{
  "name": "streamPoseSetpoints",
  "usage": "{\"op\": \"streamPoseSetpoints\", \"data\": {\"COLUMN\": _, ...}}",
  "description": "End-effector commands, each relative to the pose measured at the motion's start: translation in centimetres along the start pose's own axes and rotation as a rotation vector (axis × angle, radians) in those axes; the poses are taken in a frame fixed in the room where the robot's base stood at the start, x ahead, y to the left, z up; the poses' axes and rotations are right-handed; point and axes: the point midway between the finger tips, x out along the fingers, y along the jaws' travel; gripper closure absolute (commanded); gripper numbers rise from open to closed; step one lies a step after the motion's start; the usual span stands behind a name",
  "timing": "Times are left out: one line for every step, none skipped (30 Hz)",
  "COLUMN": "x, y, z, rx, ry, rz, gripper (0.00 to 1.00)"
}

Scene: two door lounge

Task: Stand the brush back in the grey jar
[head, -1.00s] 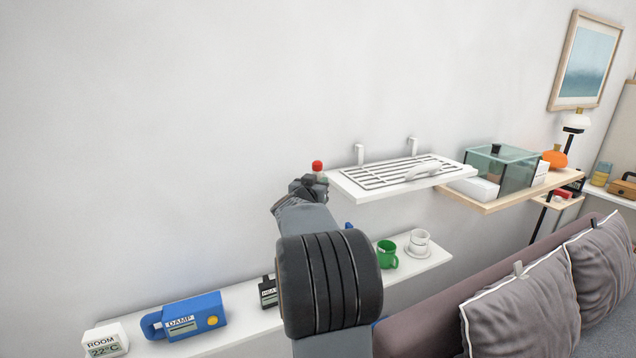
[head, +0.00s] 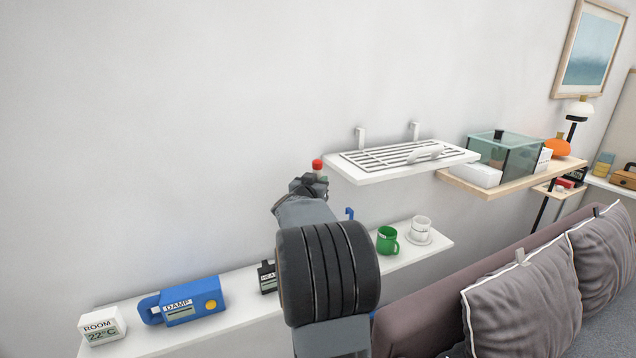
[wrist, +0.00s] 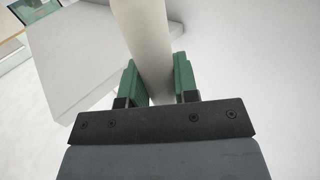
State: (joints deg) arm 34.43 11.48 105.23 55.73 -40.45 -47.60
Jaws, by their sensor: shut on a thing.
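My gripper (head: 312,182) is raised in front of the wall, near the left end of the upper white shelf. It is shut on the brush. The brush's red end (head: 317,165) shows above the jaws in the head view. In the wrist view its pale cream handle (wrist: 144,35) runs between the green finger pads of my gripper (wrist: 159,82). The brush's other end is hidden in the head view. I cannot make out a grey jar in either view; my arm covers part of the lower shelf.
The upper white shelf (head: 350,174) bears a slatted rack. The lower shelf (head: 236,306) holds a blue DAMP device (head: 190,299), a room thermometer (head: 101,326), a green mug (head: 387,240) and a white cup (head: 420,228). A sofa (head: 420,305) stands at right. The wall above is bare.

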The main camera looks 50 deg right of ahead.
Motion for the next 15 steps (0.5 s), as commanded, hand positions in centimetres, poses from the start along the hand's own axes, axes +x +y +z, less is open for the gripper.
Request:
{"op": "streamPoseSetpoints", "data": {"x": 0.00, "y": 0.00, "z": -0.01, "rx": 0.000, "ry": 0.001, "rz": 0.000, "gripper": 0.96}}
{"op": "streamPoseSetpoints", "data": {"x": 0.00, "y": 0.00, "z": -0.02, "rx": 0.000, "ry": 0.001, "rz": 0.000, "gripper": 0.96}}
{"op": "streamPoseSetpoints", "data": {"x": 0.00, "y": 0.00, "z": -0.02, "rx": 0.000, "ry": 0.001, "rz": 0.000, "gripper": 0.96}}
{"op": "streamPoseSetpoints", "data": {"x": 0.00, "y": 0.00, "z": -0.02, "rx": 0.000, "ry": 0.001, "rz": 0.000, "gripper": 0.96}}
{"op": "streamPoseSetpoints", "data": {"x": 0.00, "y": 0.00, "z": -0.03, "rx": 0.000, "ry": 0.001, "rz": 0.000, "gripper": 0.96}}
{"op": "streamPoseSetpoints", "data": {"x": 0.00, "y": 0.00, "z": -0.03, "rx": 0.000, "ry": 0.001, "rz": 0.000, "gripper": 0.96}}
{"op": "streamPoseSetpoints", "data": {"x": 0.00, "y": 0.00, "z": -0.03, "rx": 0.000, "ry": 0.001, "rz": 0.000, "gripper": 0.71}}
{"op": "streamPoseSetpoints", "data": {"x": 0.00, "y": 0.00, "z": -0.03, "rx": 0.000, "ry": 0.001, "rz": 0.000, "gripper": 0.68}}
{"op": "streamPoseSetpoints", "data": {"x": 0.00, "y": 0.00, "z": -0.03, "rx": 0.000, "ry": 0.001, "rz": 0.000, "gripper": 0.64}}
{"op": "streamPoseSetpoints", "data": {"x": 0.00, "y": 0.00, "z": -0.03, "rx": 0.000, "ry": 0.001, "rz": 0.000, "gripper": 0.61}}
{"op": "streamPoseSetpoints", "data": {"x": 0.00, "y": 0.00, "z": -0.03, "rx": 0.000, "ry": 0.001, "rz": 0.000, "gripper": 0.58}}
{"op": "streamPoseSetpoints", "data": {"x": 0.00, "y": 0.00, "z": -0.03, "rx": 0.000, "ry": 0.000, "rz": 0.000, "gripper": 0.55}}
{"op": "streamPoseSetpoints", "data": {"x": 0.00, "y": 0.00, "z": -0.03, "rx": 0.000, "ry": 0.000, "rz": 0.000, "gripper": 0.52}}
{"op": "streamPoseSetpoints", "data": {"x": 0.00, "y": 0.00, "z": -0.02, "rx": 0.000, "ry": 0.000, "rz": 0.000, "gripper": 0.49}}
{"op": "streamPoseSetpoints", "data": {"x": 0.00, "y": 0.00, "z": -0.02, "rx": 0.000, "ry": 0.000, "rz": 0.000, "gripper": 0.45}}
